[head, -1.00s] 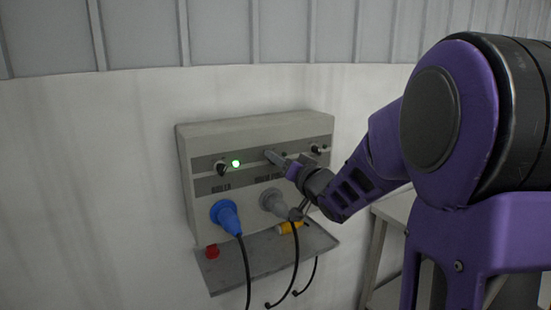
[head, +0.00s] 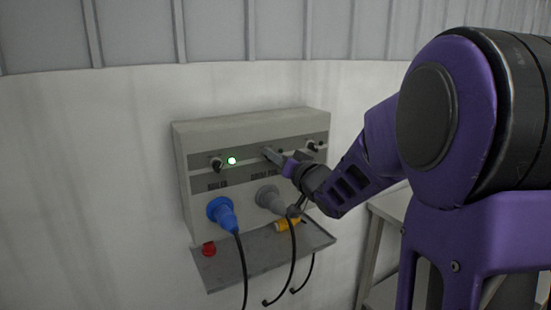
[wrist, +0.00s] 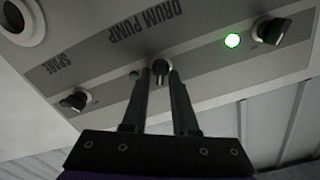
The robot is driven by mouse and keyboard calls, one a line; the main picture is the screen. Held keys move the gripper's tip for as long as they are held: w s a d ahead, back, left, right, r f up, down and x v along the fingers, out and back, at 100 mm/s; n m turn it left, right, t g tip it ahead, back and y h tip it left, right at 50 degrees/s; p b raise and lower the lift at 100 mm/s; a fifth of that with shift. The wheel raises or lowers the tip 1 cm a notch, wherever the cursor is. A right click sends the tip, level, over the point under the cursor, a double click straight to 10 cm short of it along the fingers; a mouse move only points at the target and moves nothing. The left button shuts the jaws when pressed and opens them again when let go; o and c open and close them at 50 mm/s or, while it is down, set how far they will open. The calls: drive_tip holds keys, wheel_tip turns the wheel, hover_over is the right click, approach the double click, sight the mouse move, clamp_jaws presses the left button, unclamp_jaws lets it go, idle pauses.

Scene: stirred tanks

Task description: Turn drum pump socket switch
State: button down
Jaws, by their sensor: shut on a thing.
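The drum pump socket switch (wrist: 160,68) is a dark knob on the grey panel, below the words DRUM PUMP, which appear upside down in the wrist view. My gripper (wrist: 161,76) is shut on this knob, with one finger on each side. A small dark green lamp (wrist: 133,74) beside it looks unlit. In the head view my gripper (head: 269,154) reaches the middle of the panel from the right, and its fingers mostly hide the knob. A grey plug (head: 270,199) sits in the socket below.
The socket box (head: 250,129) hangs on a pale wall. A left switch (head: 217,164) has a lit green lamp (head: 232,161) and a blue plug (head: 222,212) below. A right switch (head: 312,146) is close to my gripper. A shelf (head: 255,262) and hanging cables lie underneath.

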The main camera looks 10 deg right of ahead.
drive_tip(key=n+b, duration=0.5)
drive_tip(key=n, duration=0.2)
drive_tip(key=n+b, duration=0.3)
drive_tip(key=n, duration=0.1)
drive_tip(key=shift+s+a+b, duration=0.1)
drive_tip(key=shift+a+b, duration=0.2)
drive_tip(key=shift+n, duration=0.3)
drive_tip(key=c, duration=0.9)
unclamp_jaws()
drive_tip(key=shift+s, duration=0.1)
